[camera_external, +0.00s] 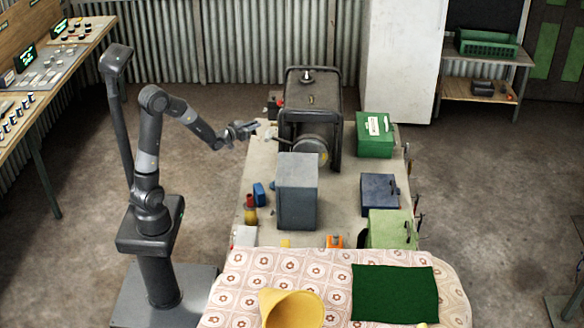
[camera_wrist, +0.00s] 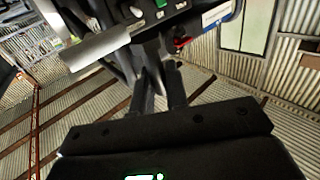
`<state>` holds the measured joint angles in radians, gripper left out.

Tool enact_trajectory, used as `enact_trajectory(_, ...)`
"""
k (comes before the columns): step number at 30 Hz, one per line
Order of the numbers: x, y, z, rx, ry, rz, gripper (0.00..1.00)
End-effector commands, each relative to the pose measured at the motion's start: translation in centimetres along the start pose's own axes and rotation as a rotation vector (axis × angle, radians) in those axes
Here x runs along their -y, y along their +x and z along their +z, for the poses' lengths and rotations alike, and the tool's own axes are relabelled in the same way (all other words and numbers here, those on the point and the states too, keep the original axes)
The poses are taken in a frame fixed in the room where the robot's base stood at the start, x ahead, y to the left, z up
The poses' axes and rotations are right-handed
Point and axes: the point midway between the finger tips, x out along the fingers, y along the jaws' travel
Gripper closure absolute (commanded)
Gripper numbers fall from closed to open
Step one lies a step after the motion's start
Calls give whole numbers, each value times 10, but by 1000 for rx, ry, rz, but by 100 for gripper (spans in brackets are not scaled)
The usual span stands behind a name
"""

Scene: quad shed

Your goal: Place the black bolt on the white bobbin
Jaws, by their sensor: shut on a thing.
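My gripper (camera_external: 254,129) is raised over the far left corner of the worktable, left of the dark generator-like machine. It also shows in the wrist view (camera_wrist: 158,82), its two dark fingers pointing up the picture. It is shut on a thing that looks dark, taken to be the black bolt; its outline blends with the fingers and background. I cannot make out the white bobbin for certain in either view. A pale grey cylinder (camera_wrist: 95,48) shows at upper left of the wrist view; I cannot tell what it is.
The dark machine (camera_external: 312,110) stands close to the right of my gripper. A grey box (camera_external: 297,192), a green box (camera_external: 375,135) and a blue-grey box (camera_external: 380,193) stand on the worktable. Small red, blue and yellow items sit along its left edge. A patterned cloth (camera_external: 330,268) covers the front.

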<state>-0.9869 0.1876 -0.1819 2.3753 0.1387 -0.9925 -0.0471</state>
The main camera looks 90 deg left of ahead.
Motion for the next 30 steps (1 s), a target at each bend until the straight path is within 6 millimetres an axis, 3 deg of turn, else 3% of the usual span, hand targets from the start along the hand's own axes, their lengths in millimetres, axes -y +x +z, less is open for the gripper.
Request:
enact_trajectory(6, -9, -19, -9, 1, 5, -6, 100)
enact_trajectory(13, -38, -14, -22, -1, 4, 4, 100)
enact_trajectory(22, -125, -3, -58, -1, 2, 32, 100)
enact_trajectory(30, -210, -13, -87, 0, 2, 65, 100)
